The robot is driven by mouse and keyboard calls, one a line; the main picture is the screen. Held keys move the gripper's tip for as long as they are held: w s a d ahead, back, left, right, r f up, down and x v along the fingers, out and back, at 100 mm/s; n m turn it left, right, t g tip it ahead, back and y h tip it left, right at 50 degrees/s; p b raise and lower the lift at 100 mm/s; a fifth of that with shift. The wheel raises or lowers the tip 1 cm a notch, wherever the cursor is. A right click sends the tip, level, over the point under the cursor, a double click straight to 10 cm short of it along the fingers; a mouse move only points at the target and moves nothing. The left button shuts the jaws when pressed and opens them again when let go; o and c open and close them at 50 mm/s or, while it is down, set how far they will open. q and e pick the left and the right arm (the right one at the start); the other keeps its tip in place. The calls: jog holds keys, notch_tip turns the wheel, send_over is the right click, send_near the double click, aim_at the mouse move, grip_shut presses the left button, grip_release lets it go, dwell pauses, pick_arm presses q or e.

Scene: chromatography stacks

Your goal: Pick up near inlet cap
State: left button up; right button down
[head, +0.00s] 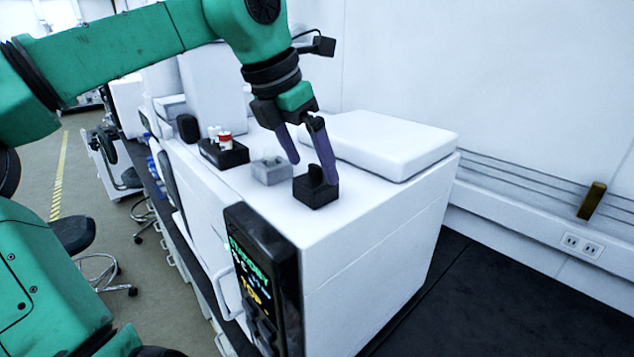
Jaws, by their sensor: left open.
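The gripper is open and holds nothing that I can see. My right gripper is out of view.
A grey block (271,170) sits just left of the cap. A black rack (224,153) with small red-and-white vials stands farther left. A raised white lid (378,143) lies behind and right of the gripper. A dark display panel (262,275) is on the instrument's front.

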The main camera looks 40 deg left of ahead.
aim_at(312, 175)
pick_arm(q)
jog(key=p+x, duration=0.1)
jog(key=x, duration=0.3)
jog(key=shift+d+f, duration=0.1)
jog(key=shift+s+f, duration=0.1)
jog(key=shift+s, duration=0.1)
jog(key=shift+w, duration=0.15)
jog(key=c, duration=1.3)
jog(key=shift+c, duration=0.2)
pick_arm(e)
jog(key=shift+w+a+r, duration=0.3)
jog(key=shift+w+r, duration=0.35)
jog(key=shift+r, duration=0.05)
